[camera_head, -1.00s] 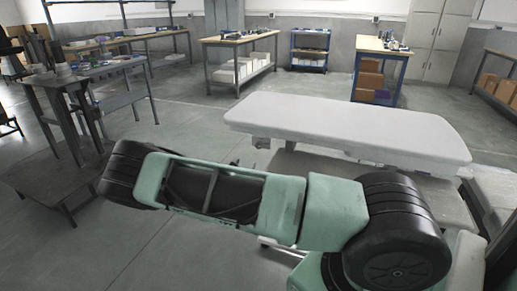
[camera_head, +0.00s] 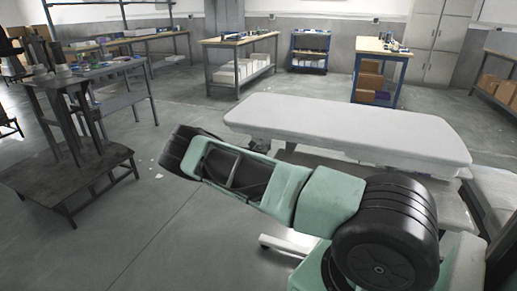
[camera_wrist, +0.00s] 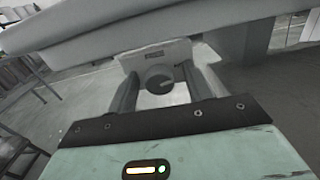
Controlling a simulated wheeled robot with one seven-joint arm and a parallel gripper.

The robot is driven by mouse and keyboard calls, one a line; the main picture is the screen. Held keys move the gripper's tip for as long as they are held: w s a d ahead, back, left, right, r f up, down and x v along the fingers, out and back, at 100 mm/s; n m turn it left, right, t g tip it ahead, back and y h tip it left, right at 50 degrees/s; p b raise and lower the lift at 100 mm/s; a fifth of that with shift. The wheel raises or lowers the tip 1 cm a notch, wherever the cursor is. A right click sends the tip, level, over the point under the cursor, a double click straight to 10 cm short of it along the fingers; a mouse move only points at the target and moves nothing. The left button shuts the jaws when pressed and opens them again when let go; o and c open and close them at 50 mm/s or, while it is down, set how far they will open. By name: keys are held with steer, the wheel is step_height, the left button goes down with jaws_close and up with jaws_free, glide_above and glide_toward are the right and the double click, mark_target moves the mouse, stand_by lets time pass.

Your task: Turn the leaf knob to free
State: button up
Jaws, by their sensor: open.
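The knob (camera_wrist: 159,79) is round and dark, with a pale mark on its face. It sits on a light grey plate (camera_wrist: 177,51) that carries a small dark label, under the white bench top (camera_wrist: 75,38). My gripper (camera_wrist: 157,86) is open, with one dark finger on each side of the knob in the wrist view. I cannot tell whether the fingers touch it or how deep they reach. In the head view the white bench top (camera_head: 345,130) is clear, and my gripper and the knob cannot be made out there.
The bench top's edge runs close above my gripper. A dark stand (camera_head: 72,172) with upright posts is at the left. Workbenches (camera_head: 240,42) and a blue cart (camera_head: 310,50) stand far back.

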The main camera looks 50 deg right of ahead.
steer(key=c, duration=1)
steer(key=shift+o, duration=0.2)
steer(key=shift+n, duration=0.3)
steer(key=n, duration=0.2)
steer(key=shift+n+p, duration=0.3)
steer(key=n, duration=0.4)
steer(key=shift+n, duration=0.3)
steer(key=n, duration=0.4)
steer(key=shift+n, duration=2.1)
